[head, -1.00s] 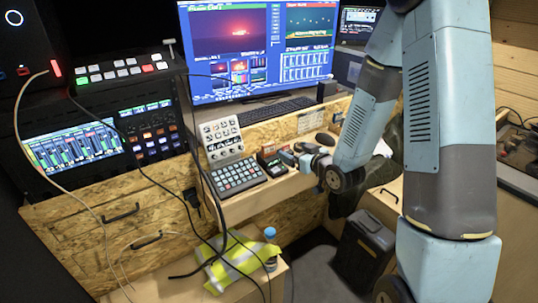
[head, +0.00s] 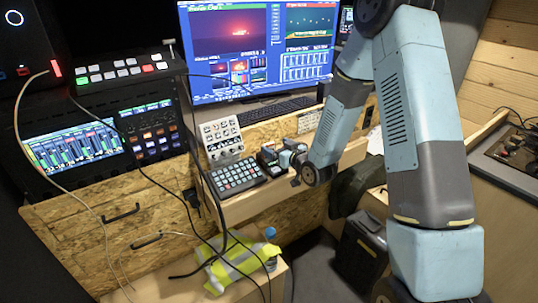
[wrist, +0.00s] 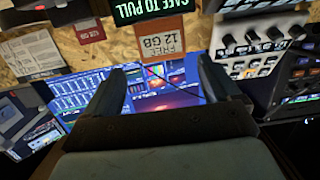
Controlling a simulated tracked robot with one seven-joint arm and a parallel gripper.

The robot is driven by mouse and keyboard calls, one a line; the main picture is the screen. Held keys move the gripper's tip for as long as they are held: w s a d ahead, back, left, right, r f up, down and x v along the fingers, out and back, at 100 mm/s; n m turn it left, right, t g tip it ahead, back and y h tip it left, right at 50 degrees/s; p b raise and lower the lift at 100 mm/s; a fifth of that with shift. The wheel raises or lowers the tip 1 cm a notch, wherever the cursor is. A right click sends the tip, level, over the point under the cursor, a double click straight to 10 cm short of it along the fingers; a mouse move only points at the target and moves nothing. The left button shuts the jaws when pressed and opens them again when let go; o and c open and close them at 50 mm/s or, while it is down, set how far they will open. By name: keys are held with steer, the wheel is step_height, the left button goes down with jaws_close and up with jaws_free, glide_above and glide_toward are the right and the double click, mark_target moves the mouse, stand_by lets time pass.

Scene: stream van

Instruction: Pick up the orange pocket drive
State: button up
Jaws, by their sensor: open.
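The orange pocket drive (wrist: 166,43) shows in the wrist view as a flat block with an orange-red face and a pale label reading "FREE 12 GB". It sits against a black dock (wrist: 150,10) whose green text reads "SAFE TO PULL". My gripper (wrist: 161,66) is open and empty. Its two fingers stand to either side of the drive in the picture, with the drive just beyond the tips. In the head view my gripper (head: 289,156) is beside the small black dock (head: 268,160) on the desk ledge. I cannot make out the drive there.
A grey keypad (head: 237,176) and a knob panel (head: 222,138) stand left of the dock. The wrist view shows a red square card (wrist: 90,30) and papers on the board. Black cables hang in front of the desk at left. A monitor (head: 262,45) stands behind.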

mark_target(270, 145)
steer(key=shift+f+x, duration=0.1)
steer(key=shift+x, duration=1.2)
steer(key=shift+f+x, duration=0.15)
steer(key=shift+x, duration=1.15)
steer(key=shift+s+a, duration=0.15)
steer(key=shift+s, duration=0.1)
steer(key=shift+c, duration=0.3)
steer(key=c, duration=1)
